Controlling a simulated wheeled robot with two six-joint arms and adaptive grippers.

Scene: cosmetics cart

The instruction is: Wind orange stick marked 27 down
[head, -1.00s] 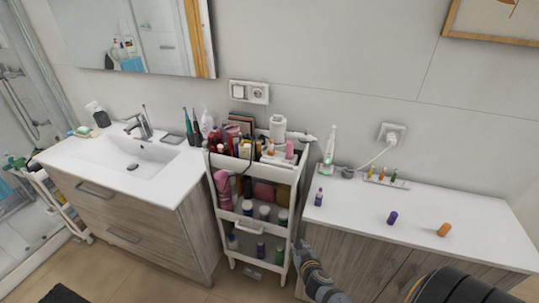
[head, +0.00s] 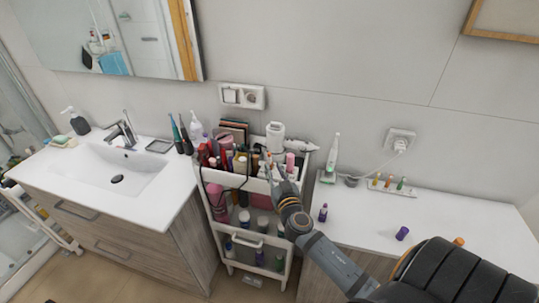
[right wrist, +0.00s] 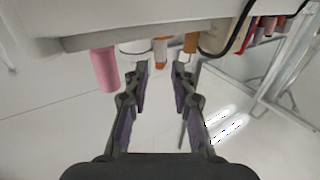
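My right gripper (head: 275,172) is at the right front of the cart's top tray, its arm coming in from the lower right. In the right wrist view the gripper (right wrist: 160,72) is open, its fingers apart with nothing between them. A small orange stick (right wrist: 160,52) shows just beyond the gap between the fingertips. A brown-orange item (right wrist: 190,42) is beside it to the right. I cannot read a 27 on either. Small orange, yellow and green sticks stand in a clear holder (head: 388,187) on the right counter. My left gripper is not in view.
A pink bottle (right wrist: 104,70) is left of the fingers in the wrist view. The white cart (head: 240,182) is crowded with bottles. Purple (head: 402,233) and orange (head: 458,241) caps lie on the white counter (head: 440,215); a purple bottle (head: 323,213) stands there.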

